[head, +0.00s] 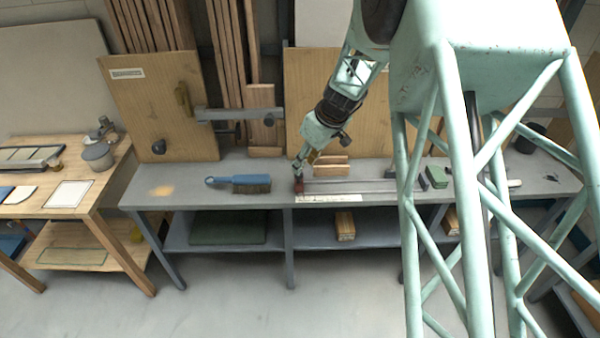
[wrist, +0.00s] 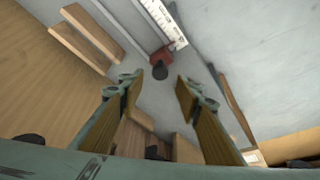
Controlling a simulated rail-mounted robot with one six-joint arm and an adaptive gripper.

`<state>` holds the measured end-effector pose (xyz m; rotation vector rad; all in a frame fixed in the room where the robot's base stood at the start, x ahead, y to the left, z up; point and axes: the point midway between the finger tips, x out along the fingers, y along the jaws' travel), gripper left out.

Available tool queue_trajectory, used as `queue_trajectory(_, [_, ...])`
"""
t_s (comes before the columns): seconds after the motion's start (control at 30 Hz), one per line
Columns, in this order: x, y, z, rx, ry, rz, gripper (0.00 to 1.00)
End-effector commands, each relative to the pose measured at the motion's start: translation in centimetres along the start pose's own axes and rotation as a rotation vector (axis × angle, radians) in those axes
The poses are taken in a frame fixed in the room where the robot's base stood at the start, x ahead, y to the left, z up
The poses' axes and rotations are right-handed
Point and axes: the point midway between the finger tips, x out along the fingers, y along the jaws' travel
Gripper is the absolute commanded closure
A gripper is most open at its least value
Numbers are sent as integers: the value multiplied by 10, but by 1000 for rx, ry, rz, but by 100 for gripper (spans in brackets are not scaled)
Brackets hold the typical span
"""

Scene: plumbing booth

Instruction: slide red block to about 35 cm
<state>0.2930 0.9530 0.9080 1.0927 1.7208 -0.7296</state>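The red block (head: 298,187) sits at the left end of a grey rail (head: 355,187) on the grey bench. My gripper (head: 298,168) points down just above the block.
A blue-handled brush (head: 240,183) lies left of the block. Wooden blocks (head: 331,165) stand behind the rail. A green-topped block (head: 437,177) is near its right end. Wooden boards (head: 160,105) stand at the back. The bench in front of the scale is clear.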

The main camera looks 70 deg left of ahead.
Motion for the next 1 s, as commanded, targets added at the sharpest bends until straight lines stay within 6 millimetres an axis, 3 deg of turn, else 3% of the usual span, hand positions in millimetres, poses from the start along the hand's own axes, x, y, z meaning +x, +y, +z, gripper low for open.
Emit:
queue_trajectory(0.4, [47, 0, 1, 0, -1, 0, 68])
queue_trajectory(0.97, [58, 0, 0, 0, 0, 0, 68])
queue_trajectory(1.0, [58, 0, 0, 0, 0, 0, 72])
